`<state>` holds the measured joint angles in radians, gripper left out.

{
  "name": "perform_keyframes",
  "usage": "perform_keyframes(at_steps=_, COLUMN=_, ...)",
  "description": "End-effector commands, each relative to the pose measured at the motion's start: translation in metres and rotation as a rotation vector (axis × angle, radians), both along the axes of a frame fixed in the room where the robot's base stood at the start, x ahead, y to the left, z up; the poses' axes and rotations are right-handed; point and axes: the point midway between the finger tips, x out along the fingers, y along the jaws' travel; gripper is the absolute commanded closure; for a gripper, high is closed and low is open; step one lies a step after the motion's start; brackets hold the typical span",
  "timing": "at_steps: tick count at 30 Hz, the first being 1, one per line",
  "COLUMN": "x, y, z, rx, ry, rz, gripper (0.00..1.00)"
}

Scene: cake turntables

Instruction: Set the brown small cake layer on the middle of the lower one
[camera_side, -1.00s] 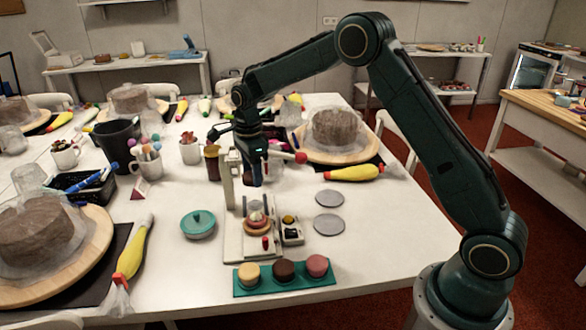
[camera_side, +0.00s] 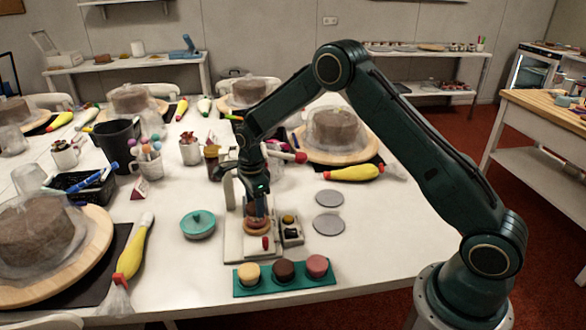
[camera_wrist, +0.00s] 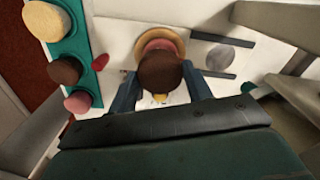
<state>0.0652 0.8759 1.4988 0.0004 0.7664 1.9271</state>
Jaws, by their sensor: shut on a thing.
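The brown small cake layer (camera_wrist: 160,72) is between the two fingers of my gripper (camera_wrist: 161,88) in the wrist view; my gripper is shut on it. Below it in that view, a pink lower layer (camera_wrist: 158,44) on a wider tan disc (camera_wrist: 146,38) is partly covered by the brown layer. In the side view my gripper (camera_side: 256,208) is low over the tan disc (camera_side: 257,228). The fingers hide most of the stack there. I cannot tell whether the brown layer touches the lower one.
A teal tray (camera_side: 262,289) with yellow, brown and pink cakes lies in front. A teal lidded pot (camera_side: 198,224) stands left. An upright post (camera_side: 229,192) stands close behind my gripper.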

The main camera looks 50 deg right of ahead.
Motion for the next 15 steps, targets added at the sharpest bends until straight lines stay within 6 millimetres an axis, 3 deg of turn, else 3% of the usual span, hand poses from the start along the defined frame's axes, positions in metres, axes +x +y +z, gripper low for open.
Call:
perform_keyframes(at_steps=6, x=0.0, y=0.0, z=-0.022, rx=0.0, ry=0.001, rz=0.0, gripper=0.61)
perform_keyframes(at_steps=15, x=0.0, y=0.0, z=-0.023, rx=0.0, ry=-0.001, rz=0.0, gripper=0.61)
